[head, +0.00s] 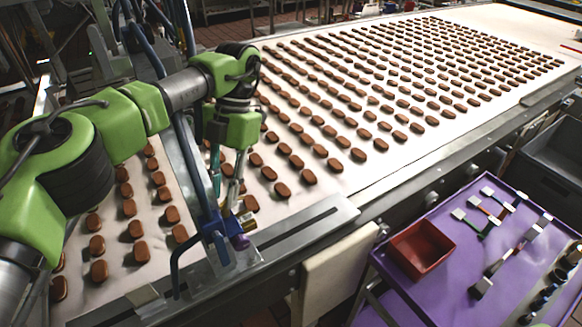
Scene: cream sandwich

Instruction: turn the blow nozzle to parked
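The blow nozzle appears to be the blue fitting (213,226) on the blue upright at the near edge of the belt. It has a purple end (240,242) and a brass-coloured piece beside it. A thin blue pipe bends down to the left from it. My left gripper (228,196) points down from the green wrist, with its fingertips just above or at the blue fitting. I cannot tell whether they touch it or how far apart they are. Part of the fitting is hidden behind the fingers. My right gripper is out of view.
A pale conveyor belt (345,190) carries many rows of brown oval sandwiches under and beyond my arm. A metal rail (300,228) edges it. At right, a purple cart top (425,285) holds a red tray (420,249) and several brushes or scrapers. A grey bin (553,150) stands behind.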

